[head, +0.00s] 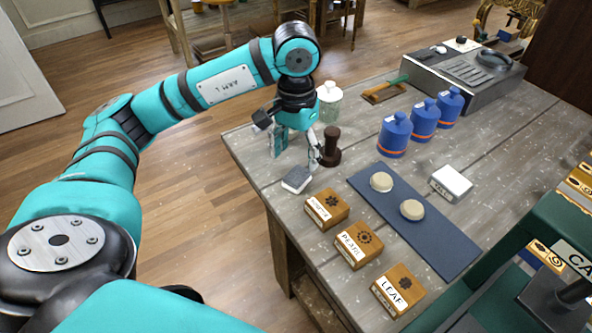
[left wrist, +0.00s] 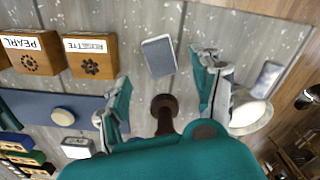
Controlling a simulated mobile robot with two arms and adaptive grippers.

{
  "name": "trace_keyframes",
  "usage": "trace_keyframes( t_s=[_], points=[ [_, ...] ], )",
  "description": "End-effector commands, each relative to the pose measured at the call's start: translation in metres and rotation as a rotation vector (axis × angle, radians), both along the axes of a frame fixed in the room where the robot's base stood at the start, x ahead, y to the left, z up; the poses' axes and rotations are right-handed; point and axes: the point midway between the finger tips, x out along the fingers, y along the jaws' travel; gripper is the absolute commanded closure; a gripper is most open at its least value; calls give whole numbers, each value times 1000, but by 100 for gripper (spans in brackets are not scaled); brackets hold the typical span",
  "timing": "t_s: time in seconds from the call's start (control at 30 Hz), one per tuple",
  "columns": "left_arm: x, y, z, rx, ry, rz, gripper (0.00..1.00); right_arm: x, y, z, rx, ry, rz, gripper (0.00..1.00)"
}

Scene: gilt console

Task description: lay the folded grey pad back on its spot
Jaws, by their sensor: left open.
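The folded grey pad (head: 297,179) lies flat on the table near its front-left edge, beside the rosette block. It shows pale-edged in the left wrist view (left wrist: 158,56), just beyond the space between my fingertips. My left gripper (head: 298,146) is open with nothing between its fingertips, above the table behind the pad; its spread fingers also show in the left wrist view (left wrist: 164,78). A dark brown turned wooden piece (head: 330,148) stands close to one finger; I cannot tell whether they touch. No marked spot for the pad is clear. My right gripper is not seen.
Wooden blocks labelled rosette (head: 327,208), pearl (head: 358,245) and leaf (head: 398,290) line the front edge. A blue mat (head: 432,240) bears two tan discs. A white block (head: 451,183), blue bottles (head: 394,136) and a glass jar (head: 329,101) stand around.

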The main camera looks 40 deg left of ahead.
Motion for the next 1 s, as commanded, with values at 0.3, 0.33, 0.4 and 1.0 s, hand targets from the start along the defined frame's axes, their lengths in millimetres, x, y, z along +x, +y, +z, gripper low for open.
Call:
trace_keyframes(
  t_s=[0.3, 0.33, 0.4, 1.0],
  points=[
    [0, 0, 48, 0, -1, 0, 35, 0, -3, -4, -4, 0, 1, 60],
    [0, 0, 50, 0, -1, 0, 35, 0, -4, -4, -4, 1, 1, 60],
    [0, 0, 52, 0, 0, 0, 35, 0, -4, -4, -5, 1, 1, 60],
    [0, 0, 52, 0, 1, 0, 35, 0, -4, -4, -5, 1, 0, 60]
  ],
)
